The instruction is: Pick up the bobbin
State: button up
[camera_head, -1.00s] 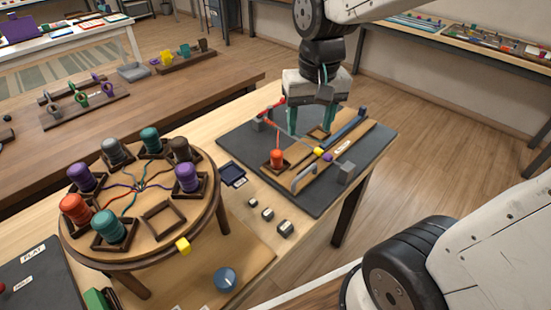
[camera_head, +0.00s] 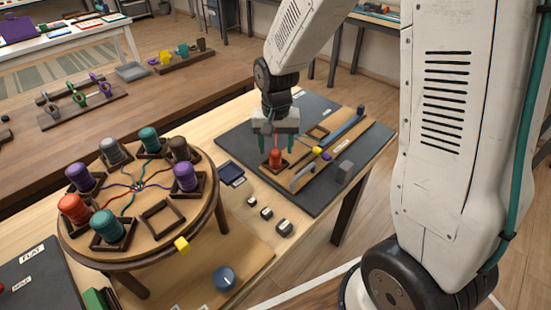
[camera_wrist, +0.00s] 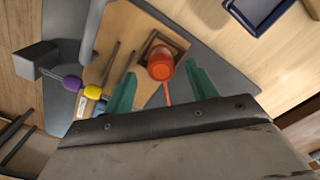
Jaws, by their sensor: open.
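An orange-red bobbin (camera_head: 275,157) stands upright in a small dark square holder on a wooden board that lies on the dark mat (camera_head: 311,200). My gripper (camera_head: 275,146) is open, pointing down, with its teal fingers on either side of the bobbin in the head view. In the wrist view the bobbin (camera_wrist: 161,65) sits just beyond and between the teal fingertips (camera_wrist: 160,80), and a red cord runs from it toward the gripper. I cannot tell whether the fingers touch it.
A round braiding table (camera_head: 140,200) at left carries several coloured bobbins and an empty square holder (camera_head: 162,219). Metal blocks (camera_head: 284,227) and a dark tray (camera_head: 231,173) lie nearby.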

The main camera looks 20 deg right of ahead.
aim_at(275, 152)
notch_tip(275, 152, down, 3)
jog(key=shift+f, duration=0.15)
jog(key=shift+c, duration=0.4)
jog(key=c, duration=1)
